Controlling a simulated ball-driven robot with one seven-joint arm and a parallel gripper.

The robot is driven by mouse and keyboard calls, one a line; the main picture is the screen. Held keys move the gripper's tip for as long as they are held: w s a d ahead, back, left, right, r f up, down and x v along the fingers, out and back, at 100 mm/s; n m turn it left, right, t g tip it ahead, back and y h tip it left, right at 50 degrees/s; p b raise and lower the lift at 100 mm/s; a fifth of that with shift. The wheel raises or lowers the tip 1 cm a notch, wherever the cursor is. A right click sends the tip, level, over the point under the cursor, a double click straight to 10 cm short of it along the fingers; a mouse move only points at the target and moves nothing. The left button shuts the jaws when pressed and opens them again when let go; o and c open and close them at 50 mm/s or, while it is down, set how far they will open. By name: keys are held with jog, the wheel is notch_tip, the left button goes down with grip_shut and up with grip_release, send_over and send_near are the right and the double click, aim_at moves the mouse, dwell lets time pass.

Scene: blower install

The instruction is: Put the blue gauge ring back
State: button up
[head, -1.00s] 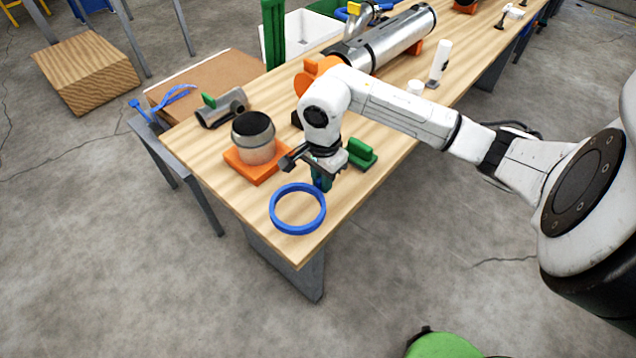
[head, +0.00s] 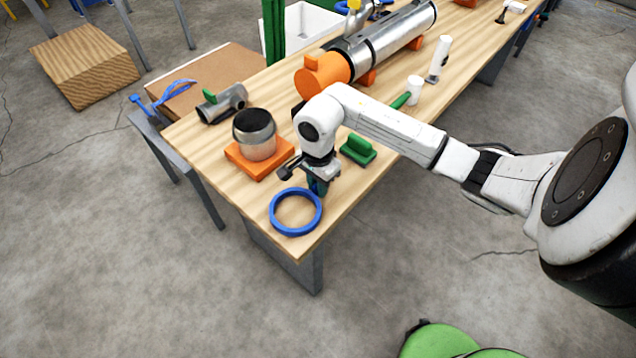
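The blue gauge ring (head: 271,218) is over the near end of the wooden table, roughly level. My gripper (head: 317,187) points down at the ring's upper right edge and appears shut on it. The fingers are small and partly hidden by the wrist, so their grip is hard to see. I cannot tell whether the ring touches the tabletop or is just above it.
A green block (head: 358,151) stands right of my gripper. A grey pipe fitting (head: 222,106) lies at the left edge. A long metal blower tube (head: 395,42) with an orange end (head: 322,76) lies farther back. The wooden table's (head: 290,246) near corner is bare.

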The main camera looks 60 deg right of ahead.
jog(key=o, duration=0.4)
jog(key=shift+c, duration=0.2)
jog(key=shift+r, duration=0.15)
notch_tip(320, 180, up, 12)
jog(key=b, duration=0.2)
jog(key=shift+b, duration=0.3)
dwell(0.3)
